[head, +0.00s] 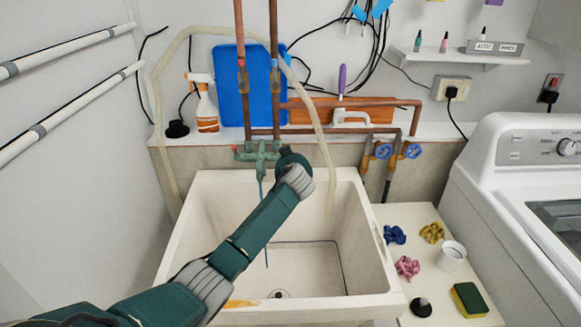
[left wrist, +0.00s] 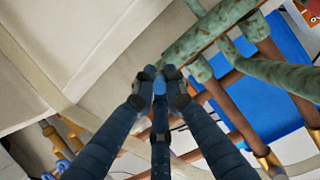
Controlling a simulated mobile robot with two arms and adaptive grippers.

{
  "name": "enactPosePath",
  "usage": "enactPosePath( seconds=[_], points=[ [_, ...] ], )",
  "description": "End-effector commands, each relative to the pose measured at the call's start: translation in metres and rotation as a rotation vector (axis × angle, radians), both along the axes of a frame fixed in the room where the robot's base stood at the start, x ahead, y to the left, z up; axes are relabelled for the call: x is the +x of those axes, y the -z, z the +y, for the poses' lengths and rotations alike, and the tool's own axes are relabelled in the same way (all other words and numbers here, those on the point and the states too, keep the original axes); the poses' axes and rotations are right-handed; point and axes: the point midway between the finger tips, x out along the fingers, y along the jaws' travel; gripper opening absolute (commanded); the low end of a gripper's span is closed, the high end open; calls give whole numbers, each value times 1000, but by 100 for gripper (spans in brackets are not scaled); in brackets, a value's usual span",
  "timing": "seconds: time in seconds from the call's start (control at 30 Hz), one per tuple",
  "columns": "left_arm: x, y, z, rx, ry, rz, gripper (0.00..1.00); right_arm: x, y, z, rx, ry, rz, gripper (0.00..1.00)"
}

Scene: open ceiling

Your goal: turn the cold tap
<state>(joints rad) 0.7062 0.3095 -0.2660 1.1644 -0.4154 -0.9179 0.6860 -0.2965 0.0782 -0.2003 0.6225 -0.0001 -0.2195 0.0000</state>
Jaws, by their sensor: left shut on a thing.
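The green, corroded tap (head: 258,153) is mounted on the copper pipes above the back rim of the white sink (head: 183,225). A small red part shows at its left end. My left gripper (head: 284,158) is at the tap's right end and covers that end in the head view. In the left wrist view, my left gripper (left wrist: 160,88) has its fingertips closed around a small blue piece, the cold tap handle (left wrist: 160,85), beside the green tap body (left wrist: 213,38). Most of the handle is hidden by the fingers. My right gripper is not in view.
Copper pipes (head: 274,70) rise behind the tap, and a pale hose (head: 322,140) arches over it. Two blue valve wheels (head: 383,151) sit to the right. A white side table (head: 437,282) holds a cup (head: 452,256) and a sponge (head: 469,299). The sink basin is open below.

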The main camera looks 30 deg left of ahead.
Motion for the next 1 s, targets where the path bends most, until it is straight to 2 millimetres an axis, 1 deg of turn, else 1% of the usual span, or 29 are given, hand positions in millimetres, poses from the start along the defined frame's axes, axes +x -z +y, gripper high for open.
enactPosePath(
  seconds=[0.03, 0.2, 0.47, 0.5, 0.57, 0.77, 0.87, 1.0],
  points=[
    [-3, 11, 0, -3, -4, 11, 0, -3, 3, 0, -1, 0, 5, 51],
    [-3, 10, 0, 0, -5, 6, 0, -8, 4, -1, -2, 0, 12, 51],
    [-3, 11, 0, 0, -5, 7, 0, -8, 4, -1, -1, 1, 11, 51],
    [-3, 11, 0, 0, -4, 7, 17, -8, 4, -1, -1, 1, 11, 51],
    [-3, 10, 0, 0, -4, 6, 29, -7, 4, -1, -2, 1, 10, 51],
    [-2, 6, 0, 3, -2, -1, 29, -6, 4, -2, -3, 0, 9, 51],
    [-2, 5, 0, 4, -2, -3, 29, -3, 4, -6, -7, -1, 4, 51],
    [-7, 2, -4, 4, 0, -5, 29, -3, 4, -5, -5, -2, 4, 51]
  ],
)
